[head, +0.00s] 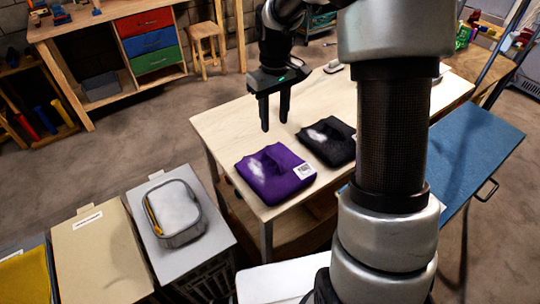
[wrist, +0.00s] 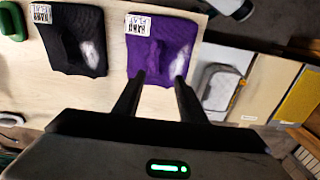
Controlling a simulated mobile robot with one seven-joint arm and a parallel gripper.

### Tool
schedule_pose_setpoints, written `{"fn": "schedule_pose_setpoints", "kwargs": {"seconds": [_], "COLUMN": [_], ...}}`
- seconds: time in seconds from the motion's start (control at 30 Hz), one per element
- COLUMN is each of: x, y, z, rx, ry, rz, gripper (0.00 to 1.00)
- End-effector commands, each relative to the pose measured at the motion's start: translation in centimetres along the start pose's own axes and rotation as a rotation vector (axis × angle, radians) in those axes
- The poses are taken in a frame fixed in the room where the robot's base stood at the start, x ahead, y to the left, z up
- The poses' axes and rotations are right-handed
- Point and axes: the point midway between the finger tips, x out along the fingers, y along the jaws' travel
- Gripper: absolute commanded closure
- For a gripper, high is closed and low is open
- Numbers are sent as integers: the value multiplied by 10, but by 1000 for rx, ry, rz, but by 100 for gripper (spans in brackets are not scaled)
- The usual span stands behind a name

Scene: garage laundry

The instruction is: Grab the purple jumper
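The folded purple jumper (head: 275,174) lies flat on the pale wooden table near its front left corner, with a white tag on its right side. It also shows in the wrist view (wrist: 158,50), beyond my fingertips. My gripper (head: 274,112) is above the table, behind the jumper in the head view. Its two fingers point down, stand apart, and hold nothing. In the wrist view my gripper (wrist: 158,80) has its fingertips on either side of the jumper's lower part in the picture; I cannot tell the exact height gap.
A folded black garment (head: 329,141) lies right beside the jumper, partly hidden by my arm. A grey bin (head: 187,258) with a grey-white item on top and a beige bin (head: 97,254) stand left of the table (head: 222,125). A blue board (head: 478,150) is at right.

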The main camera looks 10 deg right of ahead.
Motion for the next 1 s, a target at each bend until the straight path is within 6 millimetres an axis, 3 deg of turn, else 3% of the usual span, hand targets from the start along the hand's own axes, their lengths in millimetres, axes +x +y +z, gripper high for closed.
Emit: {"fn": "schedule_pose_setpoints", "kwargs": {"seconds": [0.4,0.7,1.0], "x": [87,111,152], "y": [0,1,5], "z": [1,-2,-9], "rx": [2,1,1], "ry": [-3,-1,-2], "rz": [-2,0,-1], "gripper": [62,62,62]}}
